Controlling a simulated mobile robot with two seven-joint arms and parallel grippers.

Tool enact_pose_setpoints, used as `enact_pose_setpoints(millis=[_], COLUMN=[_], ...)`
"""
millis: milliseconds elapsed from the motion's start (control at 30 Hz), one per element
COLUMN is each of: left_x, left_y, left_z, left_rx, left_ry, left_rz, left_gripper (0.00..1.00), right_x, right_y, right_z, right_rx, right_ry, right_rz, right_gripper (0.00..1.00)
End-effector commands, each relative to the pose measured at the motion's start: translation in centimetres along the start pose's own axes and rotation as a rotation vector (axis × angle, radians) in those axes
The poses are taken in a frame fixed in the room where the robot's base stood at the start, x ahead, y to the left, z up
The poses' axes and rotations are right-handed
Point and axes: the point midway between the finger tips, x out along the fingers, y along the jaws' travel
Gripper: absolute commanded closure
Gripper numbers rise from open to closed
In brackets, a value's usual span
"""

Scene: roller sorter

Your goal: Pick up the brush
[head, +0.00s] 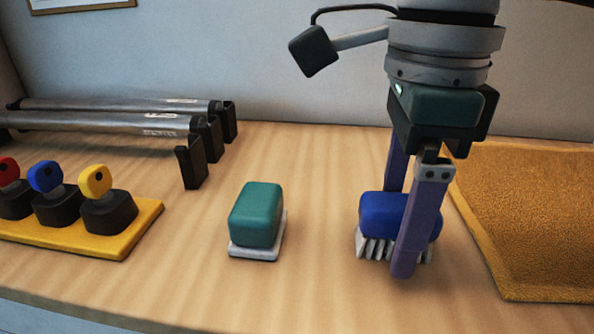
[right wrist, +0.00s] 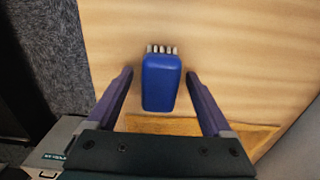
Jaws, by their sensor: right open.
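The brush has a blue block handle (head: 376,213) and pale bristles under it, and it rests on the table to the right of centre. In the head view my right gripper (head: 400,235) is lowered over it, with one purple finger in front of the brush and the other behind. In the right wrist view the blue brush (right wrist: 161,82) lies between the two fingers of the open gripper (right wrist: 161,85), with a gap on each side. Part of the brush is hidden by the near finger. My left gripper is not in view.
A green block on a pale base (head: 256,215) stands to the left. A yellow board (head: 135,235) holds red, blue and yellow knobs. Metal rollers (head: 110,122) lie at the back left. A tan tray or mat (head: 530,220) lies close on the right.

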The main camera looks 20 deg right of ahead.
Motion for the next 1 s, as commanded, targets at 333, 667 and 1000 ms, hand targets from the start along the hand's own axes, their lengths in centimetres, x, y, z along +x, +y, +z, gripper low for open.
enact_pose_setpoints(millis=[333, 667, 1000], left_x=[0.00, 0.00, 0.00], left_y=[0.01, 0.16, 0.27], left_z=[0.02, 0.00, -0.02], left_rx=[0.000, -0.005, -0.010], left_ry=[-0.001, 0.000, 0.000], left_rz=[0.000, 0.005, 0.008], left_gripper=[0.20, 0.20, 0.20], right_x=[-0.05, -0.06, -0.08], right_y=[0.02, 0.02, 0.01], right_z=[0.00, 0.00, 0.01], right_rx=[-0.001, -0.001, -0.001], right_ry=[0.000, 0.000, 0.000], right_rz=[0.000, 0.001, 0.000], right_gripper=[0.44, 0.81, 1.00])
